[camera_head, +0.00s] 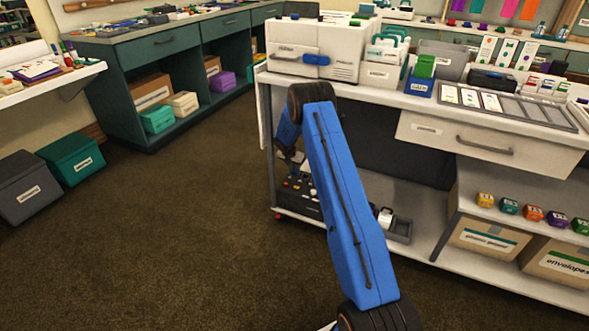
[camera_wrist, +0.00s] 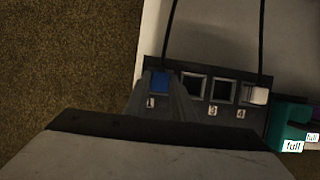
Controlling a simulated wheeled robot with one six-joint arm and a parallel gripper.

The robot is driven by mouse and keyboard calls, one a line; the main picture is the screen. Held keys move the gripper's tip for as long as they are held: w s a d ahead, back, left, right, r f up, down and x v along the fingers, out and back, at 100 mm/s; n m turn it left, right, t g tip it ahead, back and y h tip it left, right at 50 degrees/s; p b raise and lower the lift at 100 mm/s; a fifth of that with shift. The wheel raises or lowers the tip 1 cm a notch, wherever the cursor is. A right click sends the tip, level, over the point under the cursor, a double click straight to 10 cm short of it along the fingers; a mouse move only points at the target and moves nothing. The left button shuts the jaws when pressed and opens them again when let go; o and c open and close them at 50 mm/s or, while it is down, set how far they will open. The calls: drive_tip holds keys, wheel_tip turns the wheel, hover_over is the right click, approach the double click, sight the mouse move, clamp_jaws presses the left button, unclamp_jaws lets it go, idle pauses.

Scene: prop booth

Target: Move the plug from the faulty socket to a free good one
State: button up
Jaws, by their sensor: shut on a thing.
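A dark socket strip (camera_wrist: 208,108) with a row of sockets shows in the wrist view. The blue plug (camera_wrist: 161,83) is at its left socket. My gripper (camera_wrist: 163,95) is shut on this plug, its grey fingers at either side. Two empty dark sockets, one left of centre (camera_wrist: 194,89) and one right of it (camera_wrist: 223,93), lie to the right of the plug. A white plug (camera_wrist: 256,96) fills the right-hand socket. I cannot tell which socket is faulty. In the head view my gripper (camera_head: 294,165) is low at the cart's left end.
Black cords rise from both plugs. A teal box (camera_wrist: 290,122) stands right of the strip. In the head view, a black unit with coloured knobs (camera_head: 300,194) and a grey tray (camera_head: 399,231) are on the lower shelf. Open carpet (camera_head: 170,230) lies to the left.

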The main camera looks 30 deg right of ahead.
drive_tip(key=o, duration=1.1)
drive_tip(key=shift+o, duration=0.2)
wheel_tip(320, 180, up, 10)
drive_tip(key=shift+s, duration=0.1)
idle(0.6)
